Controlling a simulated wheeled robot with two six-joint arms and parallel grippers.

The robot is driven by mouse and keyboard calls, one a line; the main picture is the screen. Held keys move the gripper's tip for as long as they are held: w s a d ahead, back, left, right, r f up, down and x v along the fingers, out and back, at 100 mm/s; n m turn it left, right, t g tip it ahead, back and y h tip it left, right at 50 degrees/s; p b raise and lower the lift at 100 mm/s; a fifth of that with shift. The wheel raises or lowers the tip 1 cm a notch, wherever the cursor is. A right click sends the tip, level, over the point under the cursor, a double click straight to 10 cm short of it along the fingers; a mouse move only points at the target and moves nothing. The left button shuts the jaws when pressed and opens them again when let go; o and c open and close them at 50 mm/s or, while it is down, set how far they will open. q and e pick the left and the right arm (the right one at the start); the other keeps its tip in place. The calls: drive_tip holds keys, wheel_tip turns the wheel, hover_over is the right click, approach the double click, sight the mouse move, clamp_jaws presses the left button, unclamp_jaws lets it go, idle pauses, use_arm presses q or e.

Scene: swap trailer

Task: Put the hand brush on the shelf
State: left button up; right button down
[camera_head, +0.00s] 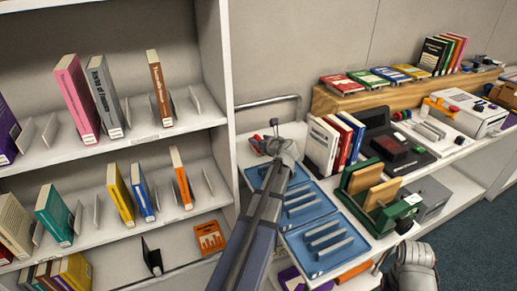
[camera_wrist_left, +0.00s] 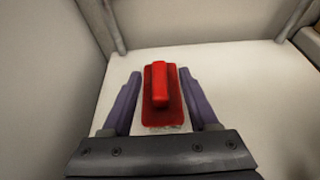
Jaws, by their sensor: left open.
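The red hand brush (camera_wrist_left: 160,88) lies on a white surface, red handle up, with pale bristles at its near edge. In the head view a small red part of it (camera_head: 256,141) shows beside my left wrist. My left gripper (camera_wrist_left: 160,74) is open, with one purple finger on each side of the brush and small gaps between. In the head view my left gripper (camera_head: 270,139) is mostly hidden by its own wrist. A white bookcase with shelves (camera_head: 218,80) stands at the left.
Several books stand on the bookcase shelves between dividers; its lowest shelf holds an orange item (camera_head: 209,238). Right of my left arm are blue trays (camera_head: 330,250), upright books (camera_head: 322,145) and a green book holder (camera_head: 390,213). A metal rail (camera_head: 270,101) runs behind the brush.

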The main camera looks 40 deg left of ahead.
use_arm(q)
drive_tip(key=shift+r, duration=0.1)
drive_tip(key=shift+c, duration=0.2)
clamp_jaws()
idle(0.4)
